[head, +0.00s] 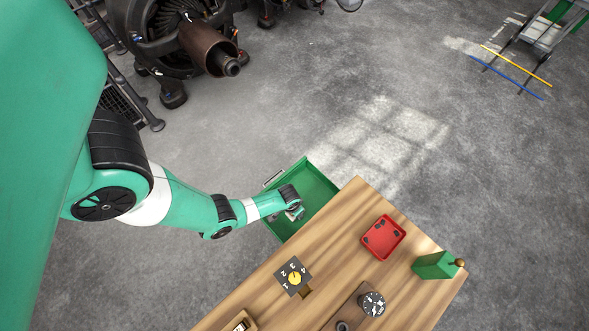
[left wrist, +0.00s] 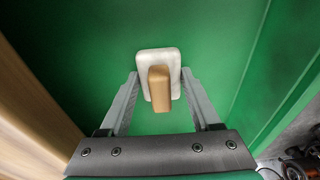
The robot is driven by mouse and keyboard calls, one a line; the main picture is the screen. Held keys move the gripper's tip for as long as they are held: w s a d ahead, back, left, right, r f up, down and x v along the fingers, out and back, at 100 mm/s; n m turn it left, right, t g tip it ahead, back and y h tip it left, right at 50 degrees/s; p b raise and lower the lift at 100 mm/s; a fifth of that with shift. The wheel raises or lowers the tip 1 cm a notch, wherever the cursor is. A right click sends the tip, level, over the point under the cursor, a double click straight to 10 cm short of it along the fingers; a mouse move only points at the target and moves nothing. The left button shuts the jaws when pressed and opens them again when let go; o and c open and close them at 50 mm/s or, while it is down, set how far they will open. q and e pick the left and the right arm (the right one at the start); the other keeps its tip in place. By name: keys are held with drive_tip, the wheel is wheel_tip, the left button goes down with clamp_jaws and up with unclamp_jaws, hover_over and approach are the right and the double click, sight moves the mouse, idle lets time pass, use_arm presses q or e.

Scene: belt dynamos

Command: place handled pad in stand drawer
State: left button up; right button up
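The handled pad (left wrist: 143,61) is a whitish rounded plate with a tan wooden handle (left wrist: 160,90), seen in the left wrist view against the green drawer interior. My left gripper (left wrist: 160,75) is open, with a finger on each side of the handle and visible gaps to it. Whether the pad rests on the drawer floor is hard to tell. The green stand drawer (head: 318,183) is pulled out from the wooden stand (head: 345,212) in the head view. My left gripper (head: 297,213) reaches over it there, and the pad cannot be made out. My right gripper is not in view.
On the stand top are a red tray (head: 382,238), a green block with a round knob (head: 434,265), a numbered black plate (head: 293,277) and a dark dial (head: 372,303). A large machine (head: 185,35) stands at the back left. The floor beyond the drawer is clear.

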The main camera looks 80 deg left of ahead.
use_arm(q)
drive_tip(key=shift+o, duration=1.4)
wheel_tip(320, 180, up, 12)
drive_tip(key=s+p, duration=0.1)
drive_tip(key=p, duration=1.1)
drive_tip(key=shift+s+d+r, duration=0.15)
drive_tip(key=shift+d, duration=0.3)
